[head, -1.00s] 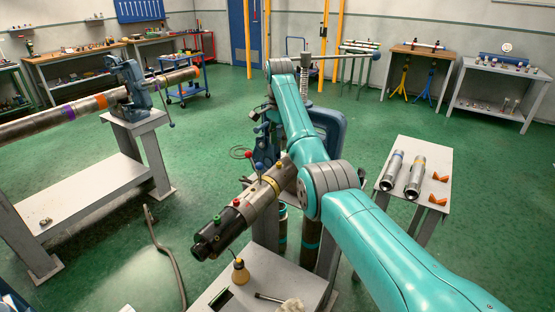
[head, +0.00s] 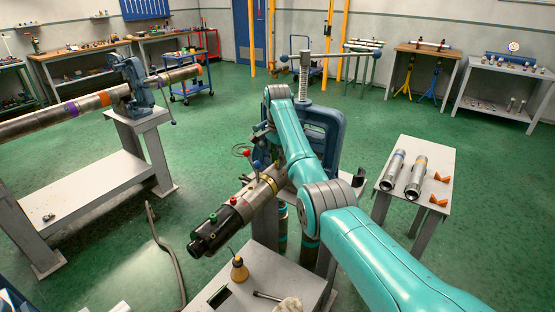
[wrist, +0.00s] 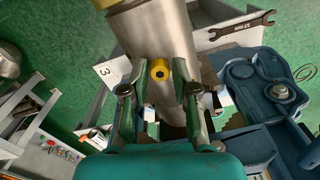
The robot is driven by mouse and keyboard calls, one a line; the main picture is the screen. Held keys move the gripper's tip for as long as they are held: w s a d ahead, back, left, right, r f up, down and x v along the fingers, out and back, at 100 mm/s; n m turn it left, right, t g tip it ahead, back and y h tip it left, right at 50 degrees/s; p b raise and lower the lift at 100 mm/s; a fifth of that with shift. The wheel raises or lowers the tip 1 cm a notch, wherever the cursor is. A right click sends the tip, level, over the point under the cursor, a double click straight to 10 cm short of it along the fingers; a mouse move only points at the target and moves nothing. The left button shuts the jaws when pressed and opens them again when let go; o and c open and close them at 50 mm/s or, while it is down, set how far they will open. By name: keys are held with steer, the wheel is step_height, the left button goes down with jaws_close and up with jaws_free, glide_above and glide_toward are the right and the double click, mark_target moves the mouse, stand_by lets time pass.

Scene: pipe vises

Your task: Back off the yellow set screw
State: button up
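The yellow set screw (wrist: 159,69) stands on a grey metal pipe in the wrist view, between the two fingers of my gripper (wrist: 159,78). The fingers are apart, one on each side of the screw head, with a narrow gap visible on both sides. The screw's lower part is hidden. In the head view the dark and steel pipe assembly (head: 234,213) runs up towards my arm, which hides my gripper and most of the far end.
A blue vise (head: 325,127) stands behind my arm; its blue body (wrist: 270,95) is close on the right in the wrist view. A wrench (wrist: 243,25) lies beyond it. A small table (head: 296,268) with an oil can (head: 239,269) stands in front.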

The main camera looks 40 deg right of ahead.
jaws_close()
steer(key=shift+n, duration=0.3)
